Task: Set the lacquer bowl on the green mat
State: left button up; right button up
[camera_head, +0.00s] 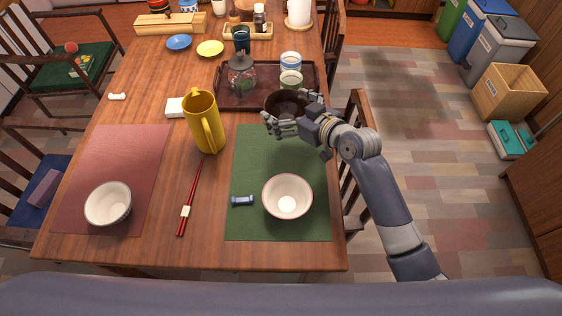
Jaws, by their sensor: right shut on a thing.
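A dark brown bowl (284,101), which looks like the lacquer bowl, is at my right gripper (288,114). The gripper is shut on the near side of the bowl and partly hides it. The bowl appears at the near right corner of the dark tray, just beyond the far edge of the green mat (262,160); I cannot tell whether it is lifted. On the mat's near part stand a white bowl with a reddish rim (288,197) and a small blue rest (242,200). The mat's middle is bare. My left gripper is not in view.
The dark tray (226,98) holds a glass teapot (242,74) and cups (290,62). A tall yellow pitcher (204,122) stands left of the green mat, with red chopsticks (188,202) nearer. A red mat (112,170) carries a white bowl (108,204). A chair (357,115) stands at right.

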notch_tip(320, 180, down, 5)
jog(key=shift+d+r, duration=0.1)
jog(key=shift+f+b, duration=0.55)
jog(key=shift+f, duration=1.6)
jog(key=shift+f, duration=0.2)
jog(key=o, duration=0.7)
jog(key=shift+r, duration=0.1)
